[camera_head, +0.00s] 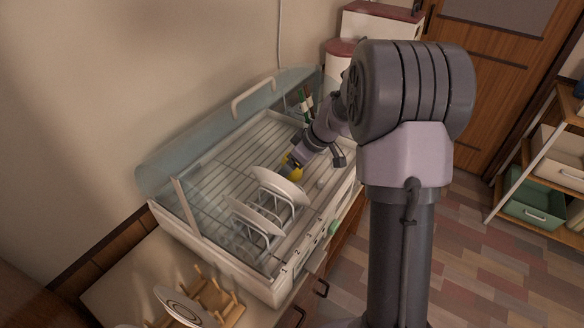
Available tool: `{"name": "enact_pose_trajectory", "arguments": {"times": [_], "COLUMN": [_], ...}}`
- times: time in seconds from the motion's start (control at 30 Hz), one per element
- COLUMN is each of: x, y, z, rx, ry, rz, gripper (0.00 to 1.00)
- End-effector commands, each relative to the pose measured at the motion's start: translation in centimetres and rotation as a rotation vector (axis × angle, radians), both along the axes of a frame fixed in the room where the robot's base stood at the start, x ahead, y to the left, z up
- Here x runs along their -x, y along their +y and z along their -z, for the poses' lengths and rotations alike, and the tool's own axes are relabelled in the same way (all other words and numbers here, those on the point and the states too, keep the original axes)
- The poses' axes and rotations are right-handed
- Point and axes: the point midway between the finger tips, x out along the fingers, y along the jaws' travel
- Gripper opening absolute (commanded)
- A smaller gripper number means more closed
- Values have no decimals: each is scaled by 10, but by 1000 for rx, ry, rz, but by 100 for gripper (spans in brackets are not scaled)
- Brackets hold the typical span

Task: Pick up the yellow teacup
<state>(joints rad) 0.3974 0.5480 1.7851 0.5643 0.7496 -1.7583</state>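The yellow teacup (294,173) is inside the open dish dryer (215,262), behind a white plate. Only a small patch of yellow shows; the rest is hidden by the plate and my gripper. My gripper (291,160) reaches down into the dryer from the upper right, and its tip is right at the teacup. It looks to be touching or just above the cup. The fingers are too small and covered to tell whether they are open or shut on it.
A white plate (280,187) stands in the wire rack (256,220) in front of the cup. The dryer's clear lid (190,130) is raised at the back. A wooden rack with a plate (184,305) stands at lower left. Bottles (305,102) stand at the dryer's far end.

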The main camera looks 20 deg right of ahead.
Motion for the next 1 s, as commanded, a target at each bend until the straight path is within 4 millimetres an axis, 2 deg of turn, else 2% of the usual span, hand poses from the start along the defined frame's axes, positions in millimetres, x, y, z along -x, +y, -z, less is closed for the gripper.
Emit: {"name": "enact_pose_trajectory", "arguments": {"times": [0.07,0.4,0.43,0.67,0.9,1.0], "x": [0,0,0,0,0,0], "y": [0,0,0,0,0,0], "z": [-1,-1,-1,-7,-71,-91], "rx": [0,0,0,-1,1,0], "ry": [0,0,0,-1,-3,-2], "rz": [0,0,0,0,0,0], "gripper": [78,11,8,8,8,8]}}
